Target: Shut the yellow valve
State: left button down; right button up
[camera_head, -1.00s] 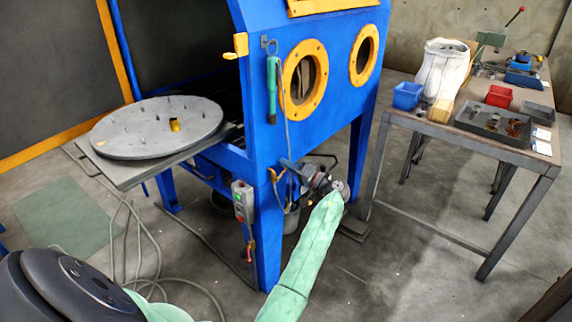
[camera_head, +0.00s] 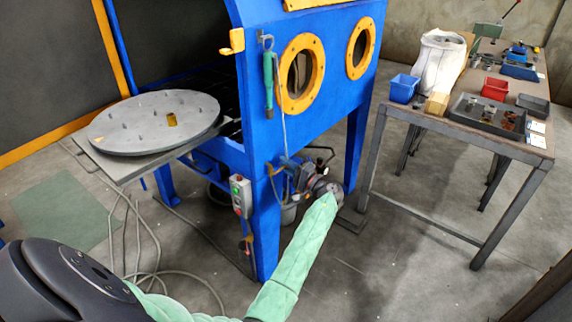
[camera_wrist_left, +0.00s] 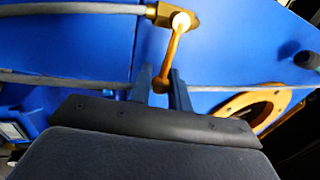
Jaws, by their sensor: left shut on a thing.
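The yellow valve (camera_wrist_left: 180,19) sits on a grey hose against the blue cabinet in the left wrist view. Its lever (camera_wrist_left: 171,56) points down and slightly left in that picture, with its end between my finger tips. My left gripper (camera_wrist_left: 162,80) is shut on the lever end. In the head view, my left gripper (camera_head: 292,168) is beside the cabinet's front leg, at the end of my green-sleeved arm. A small yellow part of the valve (camera_head: 273,170) shows there, and the gripper partly hides the area. My right gripper is not in view.
The blue cabinet (camera_head: 262,140) has two orange-ringed ports. A green-handled tool (camera_head: 269,85) hangs above the valve, and a control box (camera_head: 241,195) is left of the leg. A turntable (camera_head: 150,125) stands left, a workbench (camera_head: 475,140) right. Hoses lie on the floor.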

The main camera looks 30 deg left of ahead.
pick_arm(q)
jog(key=c, duration=1.3)
grip_release()
jog(key=shift+w+d+f, duration=0.1)
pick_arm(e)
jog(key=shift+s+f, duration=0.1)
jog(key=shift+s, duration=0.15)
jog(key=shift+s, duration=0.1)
